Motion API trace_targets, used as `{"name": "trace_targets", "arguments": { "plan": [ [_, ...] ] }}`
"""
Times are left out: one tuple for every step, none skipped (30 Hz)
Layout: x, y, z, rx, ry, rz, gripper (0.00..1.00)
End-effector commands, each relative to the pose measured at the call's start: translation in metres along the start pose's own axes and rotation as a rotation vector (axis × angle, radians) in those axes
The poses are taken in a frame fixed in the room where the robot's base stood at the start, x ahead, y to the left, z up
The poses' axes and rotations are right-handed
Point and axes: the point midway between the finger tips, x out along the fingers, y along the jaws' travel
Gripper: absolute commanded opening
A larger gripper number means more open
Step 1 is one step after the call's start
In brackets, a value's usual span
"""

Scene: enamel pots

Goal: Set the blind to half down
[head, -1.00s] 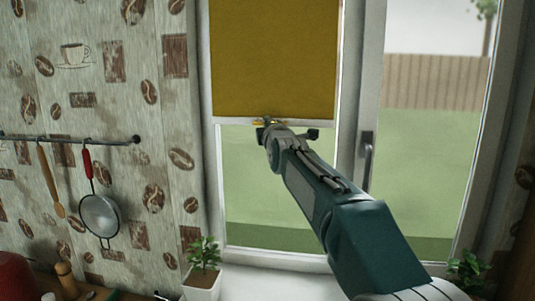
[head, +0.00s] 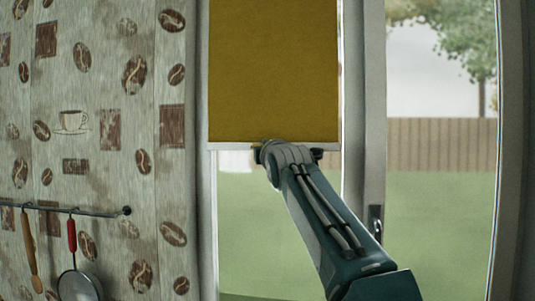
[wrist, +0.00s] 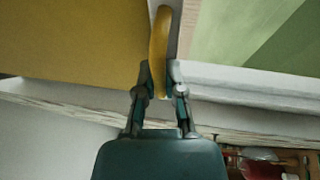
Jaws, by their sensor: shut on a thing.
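The mustard-yellow blind (head: 272,70) hangs over the left window pane in the head view. Its top is out of frame, and its pale bottom bar (head: 225,146) hangs well above the lower edge of the view. In the wrist view the blind (wrist: 70,40) fills the upper left. A curved yellow pull handle (wrist: 160,45) sits at the bar, between the fingers of my gripper (wrist: 160,84). My gripper is shut on that handle. In the head view my wrist hides the handle and fingertips.
A window handle (head: 376,222) is on the frame right of my arm. A wall rail (head: 75,210) with a wooden utensil (head: 30,250) and a strainer (head: 80,285) is at left. Clear glass lies below the blind.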

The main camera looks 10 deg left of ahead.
Motion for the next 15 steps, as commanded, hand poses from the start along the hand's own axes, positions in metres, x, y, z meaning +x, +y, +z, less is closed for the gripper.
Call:
{"name": "trace_targets", "arguments": {
  "plan": [
    [-0.0002, 0.0006, -0.0014, 0.0, 0.002, 0.001, 0.0],
    [-0.0002, 0.0005, -0.0014, 0.0, 0.002, 0.001, 0.0],
    [-0.0002, 0.0005, -0.0014, 0.0, 0.002, 0.001, 0.0],
    [-0.0002, 0.0005, -0.0014, 0.0, 0.002, 0.001, 0.0],
    [-0.0003, 0.0006, -0.0015, 0.0, 0.002, 0.001, 0.0],
    [-0.0003, 0.0005, -0.0015, 0.0, 0.002, 0.001, 0.0],
    [-0.0003, 0.0006, -0.0015, 0.0, 0.002, 0.001, 0.0],
    [-0.0003, 0.0006, -0.0015, 0.0, 0.002, 0.002, 0.0],
    [-0.0003, 0.0006, -0.0015, 0.0, 0.002, 0.002, 0.25],
    [-0.0003, 0.0006, -0.0015, 0.0, 0.002, 0.002, 0.39],
    [-0.0003, 0.0006, -0.0015, 0.0, 0.002, 0.002, 0.48],
    [-0.0003, 0.0005, -0.0013, 0.0, 0.002, 0.001, 0.48],
    [-0.0002, 0.0004, -0.0012, 0.0, 0.002, 0.001, 0.48],
    [-0.0002, 0.0004, -0.0011, 0.0, 0.002, 0.001, 0.48],
    [-0.0001, 0.0003, -0.0009, 0.0, 0.002, 0.001, 0.48]
  ]
}}
